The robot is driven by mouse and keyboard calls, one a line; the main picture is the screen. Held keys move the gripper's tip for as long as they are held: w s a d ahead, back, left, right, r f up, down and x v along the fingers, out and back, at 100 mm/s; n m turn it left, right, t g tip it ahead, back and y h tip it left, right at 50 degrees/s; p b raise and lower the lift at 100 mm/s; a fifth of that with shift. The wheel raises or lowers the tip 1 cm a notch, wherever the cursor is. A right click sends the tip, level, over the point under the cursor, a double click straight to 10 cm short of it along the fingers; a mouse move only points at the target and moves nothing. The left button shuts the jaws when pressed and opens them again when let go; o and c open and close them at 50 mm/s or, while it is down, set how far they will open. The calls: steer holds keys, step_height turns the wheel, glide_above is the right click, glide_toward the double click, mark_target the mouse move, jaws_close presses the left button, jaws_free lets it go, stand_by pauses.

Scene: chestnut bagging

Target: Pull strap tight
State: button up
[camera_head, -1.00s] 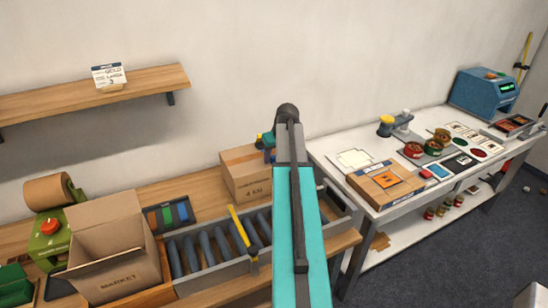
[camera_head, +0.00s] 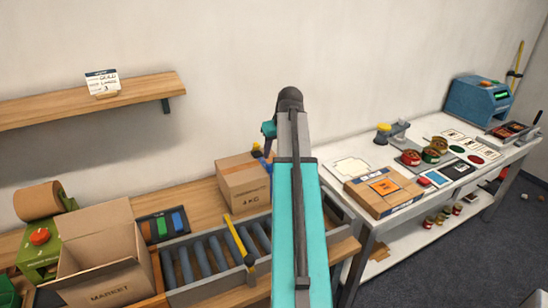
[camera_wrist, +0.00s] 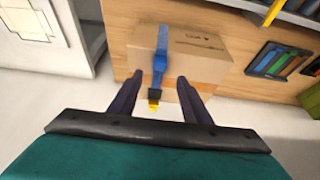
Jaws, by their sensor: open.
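A closed cardboard carton (camera_head: 243,182) marked 4 KG stands on the wooden bench, left of my arm. The wrist view shows the carton (camera_wrist: 205,62) with a blue strap (camera_wrist: 161,50) running over it. The strap ends in a dark buckle-like piece and a yellow tip (camera_wrist: 153,105). My gripper (camera_wrist: 159,78) is open, with one dark finger on each side of the strap's lower part. The fingers look apart from the strap; I cannot tell the depth between them.
A roller conveyor (camera_head: 172,296) with a yellow-and-black bar (camera_head: 239,240) lies in front of the carton. An open MARKET box (camera_head: 108,293) stands left. A white table (camera_head: 342,233) on the right holds a flat orange-labelled box (camera_head: 384,189), jars and cards. A shelf (camera_head: 40,109) hangs above left.

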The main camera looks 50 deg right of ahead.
steer(key=shift+b+v, duration=0.4)
steer(key=shift+v, duration=1.75)
steer(key=shift+f, duration=0.1)
